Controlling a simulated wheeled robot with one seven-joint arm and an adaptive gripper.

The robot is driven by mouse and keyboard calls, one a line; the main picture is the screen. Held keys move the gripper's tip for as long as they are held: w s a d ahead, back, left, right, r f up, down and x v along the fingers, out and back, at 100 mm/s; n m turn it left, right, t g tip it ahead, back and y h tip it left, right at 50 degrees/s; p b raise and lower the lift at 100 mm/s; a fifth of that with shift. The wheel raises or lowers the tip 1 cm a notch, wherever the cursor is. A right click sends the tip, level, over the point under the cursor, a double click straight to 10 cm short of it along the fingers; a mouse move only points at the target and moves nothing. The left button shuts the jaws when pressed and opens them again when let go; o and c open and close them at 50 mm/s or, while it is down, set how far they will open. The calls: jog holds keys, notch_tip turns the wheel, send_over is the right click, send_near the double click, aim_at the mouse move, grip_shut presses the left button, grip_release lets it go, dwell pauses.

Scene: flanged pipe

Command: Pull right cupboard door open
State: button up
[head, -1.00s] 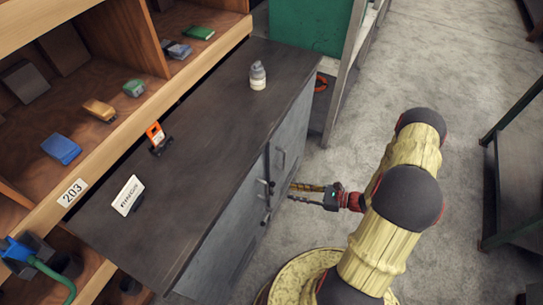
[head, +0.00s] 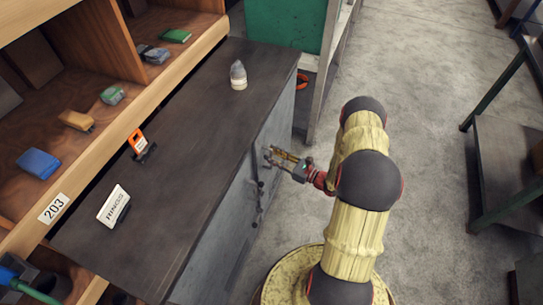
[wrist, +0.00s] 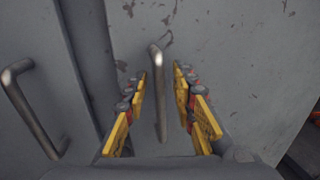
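The grey cupboard's right door (wrist: 240,60) is shut, with scuffed paint. Its vertical metal bar handle (wrist: 158,92) stands between the two yellow-padded fingers of my gripper (wrist: 160,75) in the wrist view. The fingers are open, one on each side of the bar, with visible gaps. The left door's handle (wrist: 38,110) is left of the seam between the doors. In the head view, my gripper (head: 279,157) is at the far part of the cupboard front (head: 210,245), where it partly hides the right door's handle.
A dark cupboard top (head: 180,150) carries a small bottle (head: 238,76), an orange-black item (head: 139,145) and a label card (head: 114,206). A green-sided rack (head: 285,25) stands beyond the cupboard. A workbench (head: 510,160) is at right. Floor behind my arm is clear.

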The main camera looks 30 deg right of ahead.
jog(key=shift+w+a, duration=0.2)
jog(key=shift+w, duration=0.2)
grip_shut()
dwell(0.7)
